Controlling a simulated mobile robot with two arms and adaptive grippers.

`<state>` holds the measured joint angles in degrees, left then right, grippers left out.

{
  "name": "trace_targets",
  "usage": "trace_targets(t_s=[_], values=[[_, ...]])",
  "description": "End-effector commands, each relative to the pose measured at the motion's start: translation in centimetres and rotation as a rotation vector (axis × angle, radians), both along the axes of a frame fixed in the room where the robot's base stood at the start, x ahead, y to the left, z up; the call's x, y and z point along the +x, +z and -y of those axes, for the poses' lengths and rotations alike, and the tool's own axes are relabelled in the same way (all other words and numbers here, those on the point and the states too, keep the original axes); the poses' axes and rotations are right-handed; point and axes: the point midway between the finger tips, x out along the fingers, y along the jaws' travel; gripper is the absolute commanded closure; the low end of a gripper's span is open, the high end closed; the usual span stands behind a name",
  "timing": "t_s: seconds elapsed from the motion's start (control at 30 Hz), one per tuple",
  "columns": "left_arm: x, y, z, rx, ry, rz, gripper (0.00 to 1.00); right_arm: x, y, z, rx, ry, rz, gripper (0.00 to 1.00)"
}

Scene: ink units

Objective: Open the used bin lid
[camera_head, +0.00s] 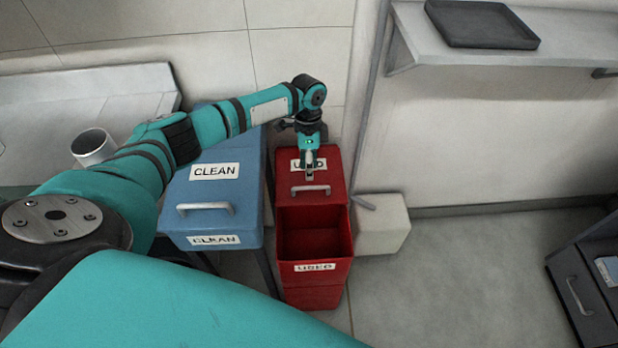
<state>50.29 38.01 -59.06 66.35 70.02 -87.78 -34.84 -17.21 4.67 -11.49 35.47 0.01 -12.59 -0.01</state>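The red used bin (315,296) stands on the floor at the middle of the view, with a USED label on its front. Its front part is uncovered, and I see the empty-looking red inside. The red lid (327,193) lies over the rear part, with a grey handle (311,189) near its front edge and a USED label partly hidden by my gripper. My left gripper (309,174) points down over the lid, just behind the handle. Its fingers look close together, but whether they touch the handle or are shut is unclear. My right gripper is not in view.
A blue bin (214,222) labelled CLEAN, with its lid down, stands left of the red bin. A pale block (382,226) sits to its right. A dark tray (482,24) lies on the wall shelf (430,42). A grey drawer cabinet (583,284) is at far right. Floor between is clear.

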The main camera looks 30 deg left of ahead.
Motion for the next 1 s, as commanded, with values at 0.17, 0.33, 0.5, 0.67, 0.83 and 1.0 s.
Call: trace_targets(t_s=[0.17, 0.33, 0.5, 0.67, 0.83, 1.0], values=[[0.6, 3.6, -0.4, 0.000, -0.001, 0.002, 0.66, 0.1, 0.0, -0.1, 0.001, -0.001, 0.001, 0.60], [0.9, 5.6, -0.6, -0.001, 0.000, 0.001, 0.66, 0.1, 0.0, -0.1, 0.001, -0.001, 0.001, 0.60], [1.0, 6.2, -0.7, -0.001, 0.000, -0.001, 0.66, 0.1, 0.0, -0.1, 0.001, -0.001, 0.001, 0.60], [1.0, 6.2, -0.7, -0.001, 0.000, -0.001, 0.66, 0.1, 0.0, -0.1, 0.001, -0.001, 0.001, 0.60], [1.0, 6.2, -0.7, -0.001, 0.000, -0.001, 0.66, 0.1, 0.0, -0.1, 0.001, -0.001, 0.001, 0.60], [1.0, 6.1, -0.6, -0.001, 0.000, -0.001, 0.66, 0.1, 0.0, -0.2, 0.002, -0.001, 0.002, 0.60]])
